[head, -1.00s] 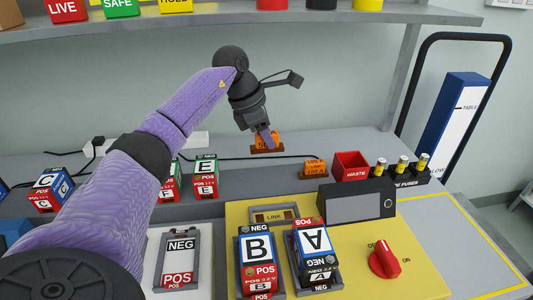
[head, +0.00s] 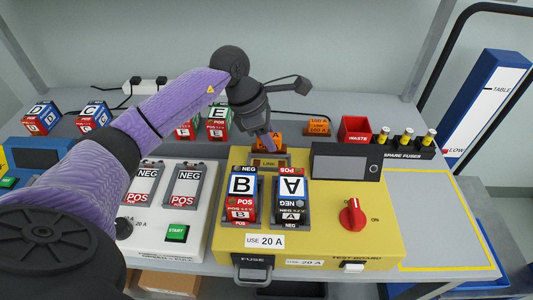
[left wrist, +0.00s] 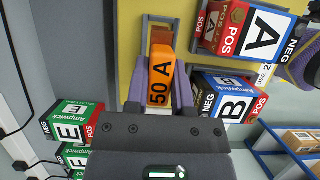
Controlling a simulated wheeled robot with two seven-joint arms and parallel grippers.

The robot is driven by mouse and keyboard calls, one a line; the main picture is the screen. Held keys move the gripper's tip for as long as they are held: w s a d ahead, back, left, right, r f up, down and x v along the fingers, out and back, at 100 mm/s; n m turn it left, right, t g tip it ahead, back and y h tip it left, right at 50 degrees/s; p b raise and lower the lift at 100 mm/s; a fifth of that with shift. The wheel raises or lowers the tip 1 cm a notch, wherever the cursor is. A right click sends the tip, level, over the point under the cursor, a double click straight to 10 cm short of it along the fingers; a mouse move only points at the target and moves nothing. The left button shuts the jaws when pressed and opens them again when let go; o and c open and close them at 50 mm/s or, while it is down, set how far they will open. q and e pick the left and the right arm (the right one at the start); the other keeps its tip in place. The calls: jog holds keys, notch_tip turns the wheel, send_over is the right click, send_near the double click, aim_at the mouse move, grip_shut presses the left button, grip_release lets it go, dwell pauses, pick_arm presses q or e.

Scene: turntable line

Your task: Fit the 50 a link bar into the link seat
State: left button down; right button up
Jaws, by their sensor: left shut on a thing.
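The orange 50 A link bar (head: 267,140) is held in my left gripper (head: 269,147). In the left wrist view the bar (left wrist: 161,76) stands out between the fingers, its "50 A" marking showing. My left gripper (left wrist: 160,98) is shut on it. The link seat (head: 284,161), a grey frame by a "LINK" label, is at the back of the yellow test board (head: 330,238). The bar is right at the seat, its end overlapping the frame (left wrist: 147,32) in the left wrist view. I cannot tell whether they touch. My right gripper is not in view.
Batteries B (head: 242,190) and A (head: 290,188) stand on the board just in front of the seat. A dark display box (head: 345,162) is right of it. Another orange link bar (head: 318,127) and a red waste bin (head: 355,129) are behind.

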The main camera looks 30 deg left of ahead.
pick_arm(q)
notch_tip(320, 180, down, 4)
jog(key=shift+f+b, duration=0.15)
jog(key=shift+b, duration=0.35)
jog(key=shift+c, duration=2.4)
grip_release()
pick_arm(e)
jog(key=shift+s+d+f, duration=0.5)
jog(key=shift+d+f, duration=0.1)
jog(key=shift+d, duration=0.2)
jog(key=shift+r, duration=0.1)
pick_arm(q)
jog(key=p+v, duration=0.2)
jog(key=v, duration=1)
jog(key=shift+p, duration=0.4)
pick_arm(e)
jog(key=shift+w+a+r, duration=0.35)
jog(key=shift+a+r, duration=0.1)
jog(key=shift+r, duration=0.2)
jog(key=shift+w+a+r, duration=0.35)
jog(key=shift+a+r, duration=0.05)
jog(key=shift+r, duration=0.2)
pick_arm(q)
jog(key=shift+s, duration=0.1)
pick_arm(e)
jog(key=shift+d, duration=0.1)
